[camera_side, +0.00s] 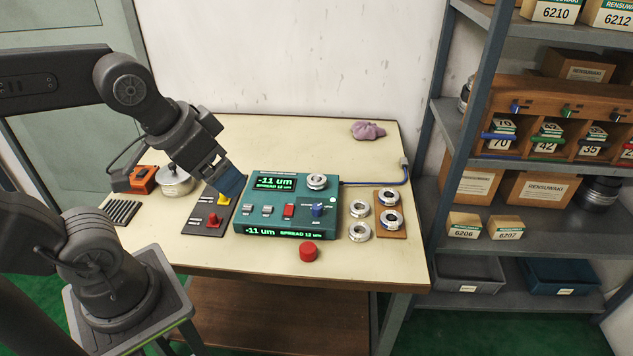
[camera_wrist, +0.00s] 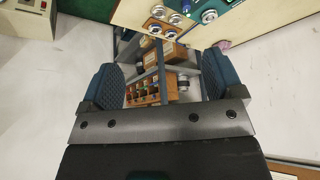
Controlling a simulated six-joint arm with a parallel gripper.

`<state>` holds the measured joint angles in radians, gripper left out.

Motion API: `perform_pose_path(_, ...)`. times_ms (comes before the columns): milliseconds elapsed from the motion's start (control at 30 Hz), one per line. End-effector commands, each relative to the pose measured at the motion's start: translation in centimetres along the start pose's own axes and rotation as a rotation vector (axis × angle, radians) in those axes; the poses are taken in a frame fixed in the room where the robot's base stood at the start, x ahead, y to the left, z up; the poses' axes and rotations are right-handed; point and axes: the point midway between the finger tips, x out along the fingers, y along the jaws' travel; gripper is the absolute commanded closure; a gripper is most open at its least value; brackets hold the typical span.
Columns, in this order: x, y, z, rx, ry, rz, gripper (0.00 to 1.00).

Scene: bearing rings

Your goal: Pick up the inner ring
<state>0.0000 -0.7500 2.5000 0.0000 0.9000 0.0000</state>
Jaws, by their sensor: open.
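Several metallic rings are in the side view, and I cannot tell which is the inner ring. One ring (camera_side: 317,181) sits on top of the teal gauge box (camera_side: 262,212). Two silver rings, an upper one (camera_side: 359,208) and a lower one (camera_side: 359,231), lie on the table right of the box. Two more rings lie on a brown board (camera_side: 403,232) at the right. My gripper (camera_side: 230,185) is above the table, left of the gauge box and apart from the rings. In the wrist view my gripper (camera_wrist: 161,75) is open with nothing between its blue fingers.
A dark panel (camera_side: 190,220) with a yellow and a red knob lies below my gripper. A red button (camera_side: 308,252) stands at the front edge. A purple cloth (camera_side: 368,130) lies at the back. Shelves (camera_side: 520,225) with boxes stand right. The table's back middle is clear.

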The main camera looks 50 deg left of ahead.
Motion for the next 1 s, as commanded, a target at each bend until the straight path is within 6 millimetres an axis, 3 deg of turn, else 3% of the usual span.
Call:
perform_pose_path(167, 0.1, -0.1, -0.3, -0.01, -0.003, -0.004, 0.13)
perform_pose_path(267, 0.4, -0.4, -1.5, -0.055, -0.021, -0.022, 0.13)
perform_pose_path(467, 3.0, -2.1, -6.8, -0.269, -0.079, -0.109, 0.13)
perform_pose_path(700, 9.4, -4.8, -13.2, -0.559, -0.118, -0.244, 0.13)
perform_pose_path(1000, 20.4, -8.3, -17.9, -0.88, -0.114, -0.412, 0.13)
